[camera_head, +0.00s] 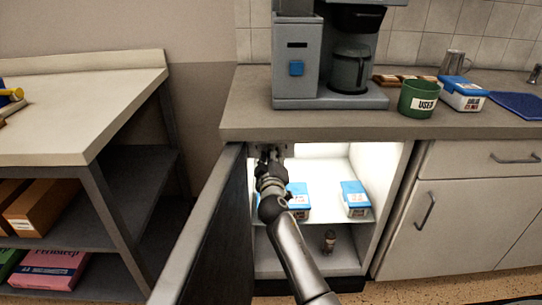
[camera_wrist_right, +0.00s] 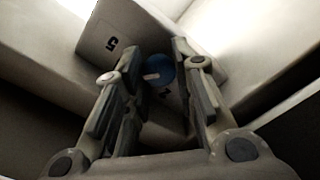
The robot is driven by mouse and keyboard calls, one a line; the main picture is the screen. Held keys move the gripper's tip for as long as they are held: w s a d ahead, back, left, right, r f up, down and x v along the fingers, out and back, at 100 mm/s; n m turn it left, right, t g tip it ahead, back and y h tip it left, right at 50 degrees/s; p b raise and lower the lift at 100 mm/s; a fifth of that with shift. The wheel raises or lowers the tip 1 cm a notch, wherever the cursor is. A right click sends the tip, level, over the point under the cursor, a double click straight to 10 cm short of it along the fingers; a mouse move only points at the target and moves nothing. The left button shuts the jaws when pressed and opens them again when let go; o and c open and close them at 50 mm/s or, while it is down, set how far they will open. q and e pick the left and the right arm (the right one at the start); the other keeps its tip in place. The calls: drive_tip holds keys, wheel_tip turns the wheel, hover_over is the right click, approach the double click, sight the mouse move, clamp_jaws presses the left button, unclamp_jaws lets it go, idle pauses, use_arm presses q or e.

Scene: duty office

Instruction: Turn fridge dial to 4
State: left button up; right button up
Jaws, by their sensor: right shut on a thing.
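The fridge (camera_head: 362,244) stands open under the counter, its dark door (camera_head: 208,240) swung out to the left. My right gripper (camera_head: 270,155) reaches into the top of its lit inside. In the right wrist view the blue round dial (camera_wrist_right: 160,70) with a pale mark sits between the fingers of my right gripper (camera_wrist_right: 157,55), which is shut on it. The dial's panel (camera_wrist_right: 108,38) shows a number 5 on the left; a partly covered mark lies below the dial. The pointed-at number cannot be told. In the head view the gripper hides the dial. My left gripper is out of view.
Blue-lidded boxes (camera_head: 354,198) stand on the fridge shelf, and a small bottle (camera_head: 329,241) stands below. A coffee machine (camera_head: 297,62) and a green cup (camera_head: 418,98) stand on the counter. A shelf table (camera_head: 85,105) is at left.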

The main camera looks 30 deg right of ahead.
idle(0.4)
drive_tip(key=o, duration=1)
drive_tip(key=shift+o, duration=0.2)
